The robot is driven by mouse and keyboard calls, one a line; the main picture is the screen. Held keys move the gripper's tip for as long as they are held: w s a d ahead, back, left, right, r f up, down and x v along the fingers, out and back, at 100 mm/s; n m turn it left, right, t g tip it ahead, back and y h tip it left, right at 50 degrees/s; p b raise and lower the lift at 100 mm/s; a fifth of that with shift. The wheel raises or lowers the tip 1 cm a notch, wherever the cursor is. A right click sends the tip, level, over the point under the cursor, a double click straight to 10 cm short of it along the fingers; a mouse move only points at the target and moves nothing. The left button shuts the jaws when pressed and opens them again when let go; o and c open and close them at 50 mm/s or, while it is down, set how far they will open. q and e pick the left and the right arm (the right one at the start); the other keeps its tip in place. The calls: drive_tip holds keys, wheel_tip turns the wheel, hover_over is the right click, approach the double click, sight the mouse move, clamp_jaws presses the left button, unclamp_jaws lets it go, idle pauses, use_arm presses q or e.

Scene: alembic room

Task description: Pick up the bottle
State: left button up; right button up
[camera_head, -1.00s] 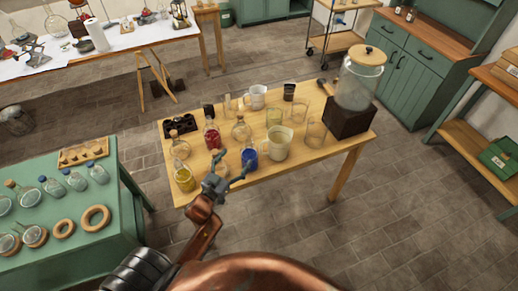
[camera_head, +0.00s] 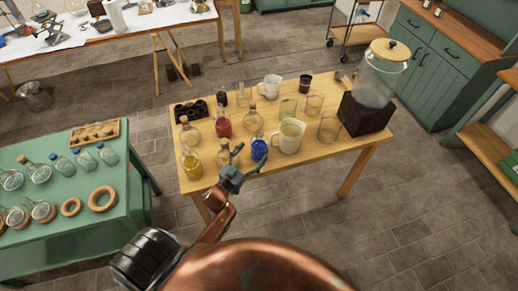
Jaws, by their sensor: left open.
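Several glass bottles stand on the wooden table, and I cannot tell which one the task means. Among them are a yellow-filled bottle (camera_head: 192,168), a red-filled bottle (camera_head: 223,126), a blue-filled bottle (camera_head: 259,149) and a clear corked bottle (camera_head: 254,121). A small corked bottle (camera_head: 224,156) stands just behind my left gripper (camera_head: 234,160). The gripper is open and empty at the table's front edge, its fingers spread between the small bottle and the blue-filled one. I cannot tell whether it touches either. My right gripper is out of view.
A white pitcher (camera_head: 289,136) and glass beakers stand to the right. A large glass dispenser (camera_head: 379,75) sits on a dark block at the table's right end. A green table (camera_head: 85,192) with flasks and cork rings is at left. The floor at right is clear.

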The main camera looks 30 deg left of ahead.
sight(260, 143)
use_arm(q)
drive_tip(key=w, duration=0.6)
drive_tip(key=shift+s, duration=0.1)
drive_tip(key=c, duration=1.9)
drive_tip(key=shift+r, duration=0.2)
drive_tip(key=shift+c, duration=0.6)
drive_tip(key=shift+r, duration=0.15)
